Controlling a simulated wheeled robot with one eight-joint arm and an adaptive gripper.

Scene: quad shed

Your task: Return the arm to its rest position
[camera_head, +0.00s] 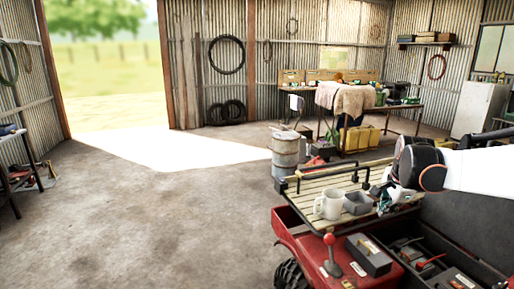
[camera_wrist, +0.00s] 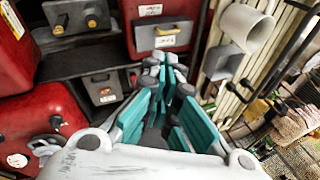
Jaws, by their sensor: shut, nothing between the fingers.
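My gripper (camera_head: 384,207) hangs at the right end of the slatted rack on the red quad in the head view, with my white arm reaching in from the right. In the wrist view its teal fingers (camera_wrist: 164,68) are together and nothing shows between them. A white mug (camera_head: 328,205) stands upright on the rack (camera_head: 325,184). A small grey open box (camera_head: 358,203) sits between the mug and my gripper. Both the mug (camera_wrist: 246,24) and the box (camera_wrist: 221,62) also show right of the fingers in the wrist view.
The red quad (camera_head: 300,240) has a raised rack rail and an upright red-knobbed lever (camera_head: 330,255). An open compartment (camera_head: 425,262) holds tools. A metal drum (camera_head: 286,152) stands behind the rack. A cloth-covered workbench (camera_head: 345,98) is farther back.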

